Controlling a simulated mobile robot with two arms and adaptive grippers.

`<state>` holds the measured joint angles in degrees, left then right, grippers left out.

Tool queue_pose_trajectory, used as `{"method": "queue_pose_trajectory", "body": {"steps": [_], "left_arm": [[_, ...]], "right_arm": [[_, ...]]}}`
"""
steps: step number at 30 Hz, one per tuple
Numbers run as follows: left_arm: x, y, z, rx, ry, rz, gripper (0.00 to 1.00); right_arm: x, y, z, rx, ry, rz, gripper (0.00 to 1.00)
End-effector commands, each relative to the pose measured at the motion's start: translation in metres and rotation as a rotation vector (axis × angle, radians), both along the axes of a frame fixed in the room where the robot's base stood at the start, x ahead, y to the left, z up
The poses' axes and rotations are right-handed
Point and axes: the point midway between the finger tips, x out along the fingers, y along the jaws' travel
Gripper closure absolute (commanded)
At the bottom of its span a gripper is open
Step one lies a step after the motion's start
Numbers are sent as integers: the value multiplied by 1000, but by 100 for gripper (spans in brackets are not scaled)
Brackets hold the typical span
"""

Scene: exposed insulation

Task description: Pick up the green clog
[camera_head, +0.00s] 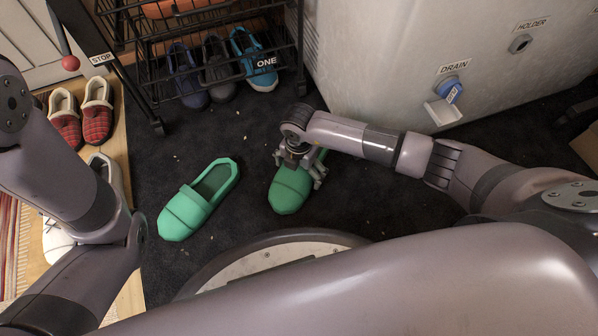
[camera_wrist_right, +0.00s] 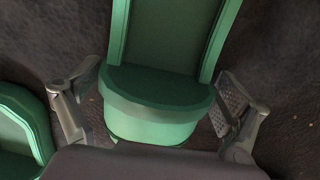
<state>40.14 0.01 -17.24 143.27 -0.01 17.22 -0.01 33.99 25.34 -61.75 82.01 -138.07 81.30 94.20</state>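Two green clogs lie on the dark floor in the head view. The left green clog (camera_head: 198,200) is uncovered, its toe toward the lower left. The right green clog (camera_head: 288,191) is partly hidden under my right gripper (camera_head: 304,172). In the right wrist view, this right clog (camera_wrist_right: 152,105) lies between the two spread fingers of my right gripper (camera_wrist_right: 155,110), with a visible gap on each side. An edge of the other clog (camera_wrist_right: 22,130) shows at lower left. My left arm comes in from the left, but its gripper is out of view.
A black wire rack (camera_head: 215,50) stands at the back with several shoes (camera_head: 220,70) on the floor beneath. A large pale appliance with a drain spout (camera_head: 442,110) is at right. Red plaid slippers (camera_head: 97,122) sit on a wooden board at left. Small crumbs dot the floor.

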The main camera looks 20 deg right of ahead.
Motion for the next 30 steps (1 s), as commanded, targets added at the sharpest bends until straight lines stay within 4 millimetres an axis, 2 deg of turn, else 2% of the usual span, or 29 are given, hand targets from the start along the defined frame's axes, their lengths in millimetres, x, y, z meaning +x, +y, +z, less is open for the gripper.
{"method": "queue_pose_trajectory", "body": {"steps": [2, 18, 26, 30], "left_arm": [[0, 0, 0, 0, 0, 0, 7], [0, 0, 0, 0, 1, 0, 7], [0, 0, 1, 0, 1, 1, 7], [0, 0, 8, 0, 1, 1, 7]], "right_arm": [[0, 0, 0, 0, 0, 0, 15], [0, 0, 0, 1, -1, 0, 51], [1, 1, 2, 2, -2, 0, 51], [1, 1, 11, 2, -2, 0, 51]]}}
